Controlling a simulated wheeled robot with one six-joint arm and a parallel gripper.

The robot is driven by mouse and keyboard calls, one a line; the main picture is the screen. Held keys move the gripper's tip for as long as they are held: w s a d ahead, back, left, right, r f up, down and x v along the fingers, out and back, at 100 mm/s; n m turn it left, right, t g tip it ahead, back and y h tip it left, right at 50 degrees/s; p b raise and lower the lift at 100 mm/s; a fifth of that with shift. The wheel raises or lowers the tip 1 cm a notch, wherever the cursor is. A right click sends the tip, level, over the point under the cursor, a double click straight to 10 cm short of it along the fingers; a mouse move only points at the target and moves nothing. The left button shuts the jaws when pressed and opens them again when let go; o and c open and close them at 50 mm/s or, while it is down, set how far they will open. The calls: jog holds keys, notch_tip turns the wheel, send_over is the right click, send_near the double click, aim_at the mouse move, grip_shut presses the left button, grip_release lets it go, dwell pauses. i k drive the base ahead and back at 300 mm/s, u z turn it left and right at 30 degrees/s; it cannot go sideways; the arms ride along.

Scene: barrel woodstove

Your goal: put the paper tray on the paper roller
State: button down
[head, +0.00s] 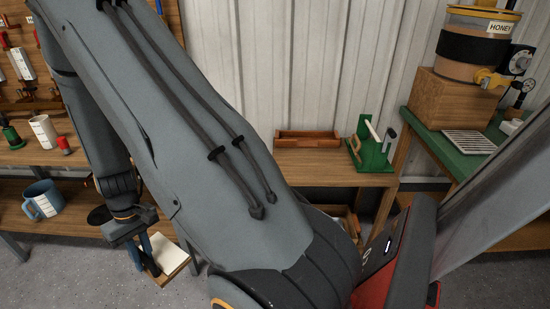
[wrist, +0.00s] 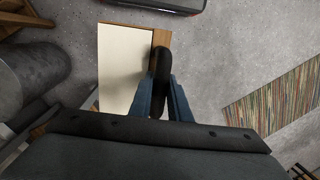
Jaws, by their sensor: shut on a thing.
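The paper tray (head: 168,254) is a small wooden tray with a cream-white sheet on it, at the lower left of the head view. It also shows in the wrist view (wrist: 123,68), with a wooden strip along its right side. My gripper (head: 148,252) is shut on the tray, its blue fingers (wrist: 162,92) on either side of a dark rounded grip. The tray hangs over the grey floor. A green stand with a white roll and a wooden handle, which looks like the paper roller (head: 371,153), stands on the wooden table, apart from the tray.
A shallow wooden tray (head: 308,139) lies left of the green stand on the table (head: 320,166). A blue mug (head: 43,201) sits on the left bench's lower shelf. A green bench (head: 436,134) with a honey tank (head: 473,49) stands right. A striped mat (wrist: 278,100) lies on the floor.

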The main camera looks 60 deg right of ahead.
aim_at(338, 160)
jog(key=u, duration=0.05)
jog(key=k, duration=0.95)
jog(key=z, duration=1.6)
jog(key=i, duration=0.45)
